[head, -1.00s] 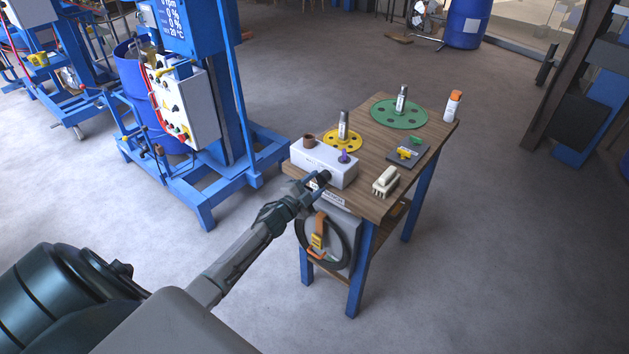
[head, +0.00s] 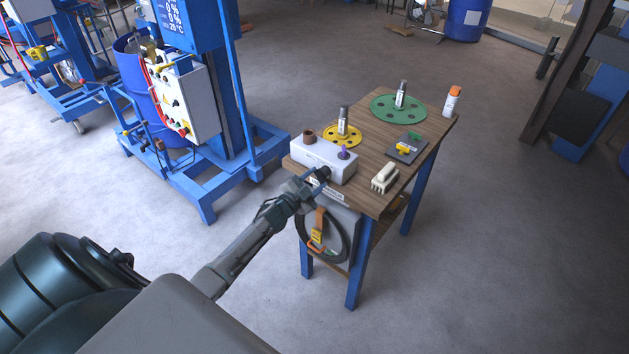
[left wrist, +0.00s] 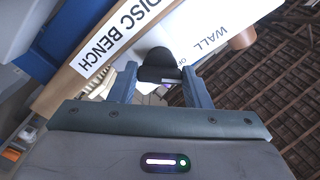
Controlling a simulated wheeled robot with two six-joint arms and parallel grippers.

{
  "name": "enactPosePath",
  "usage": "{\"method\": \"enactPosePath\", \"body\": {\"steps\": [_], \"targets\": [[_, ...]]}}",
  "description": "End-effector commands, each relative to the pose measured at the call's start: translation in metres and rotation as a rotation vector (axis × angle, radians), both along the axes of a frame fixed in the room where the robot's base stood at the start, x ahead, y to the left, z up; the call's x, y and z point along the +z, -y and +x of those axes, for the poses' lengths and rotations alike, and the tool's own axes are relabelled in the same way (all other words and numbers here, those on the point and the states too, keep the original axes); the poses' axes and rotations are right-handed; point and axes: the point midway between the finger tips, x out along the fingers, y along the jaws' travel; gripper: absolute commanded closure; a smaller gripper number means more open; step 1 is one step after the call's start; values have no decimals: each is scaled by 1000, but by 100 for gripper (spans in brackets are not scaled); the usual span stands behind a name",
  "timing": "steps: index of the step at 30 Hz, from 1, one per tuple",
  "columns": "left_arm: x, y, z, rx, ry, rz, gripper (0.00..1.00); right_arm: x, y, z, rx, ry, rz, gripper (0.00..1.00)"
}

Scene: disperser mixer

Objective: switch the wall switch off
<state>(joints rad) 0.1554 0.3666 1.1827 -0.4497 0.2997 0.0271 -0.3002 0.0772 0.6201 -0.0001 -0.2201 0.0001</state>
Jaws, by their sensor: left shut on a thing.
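The wall switch is a white box (head: 318,157) on the near left part of the wooden bench, with a black knob (head: 325,172) on its near face. My left gripper (head: 320,177) is at that face, shut on the black knob. In the left wrist view the knob (left wrist: 160,62) sits between the two fingers, below the box face (left wrist: 225,25) lettered "WALL". The lettering beside the knob is partly hidden, so I cannot read the switch's position. My right gripper is not in view.
A coiled cable (head: 343,243) hangs below. The blue mixer frame (head: 240,120) stands left; floor at right is free.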

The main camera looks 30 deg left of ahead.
Motion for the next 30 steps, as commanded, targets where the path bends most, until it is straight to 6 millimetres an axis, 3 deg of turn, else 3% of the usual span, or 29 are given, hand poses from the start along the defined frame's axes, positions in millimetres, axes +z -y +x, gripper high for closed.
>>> {"method": "enactPosePath", "body": {"steps": [1,2,5,17,30], "targets": [[-1,0,0,0,-2,-3,79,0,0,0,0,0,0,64],[-1,0,0,0,-2,-3,52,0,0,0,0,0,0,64],[-1,0,0,0,-2,-2,35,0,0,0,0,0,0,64],[-2,-1,-7,1,-2,2,35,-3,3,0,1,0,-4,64],[-7,-6,-80,-1,-3,1,35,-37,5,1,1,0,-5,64]]}}
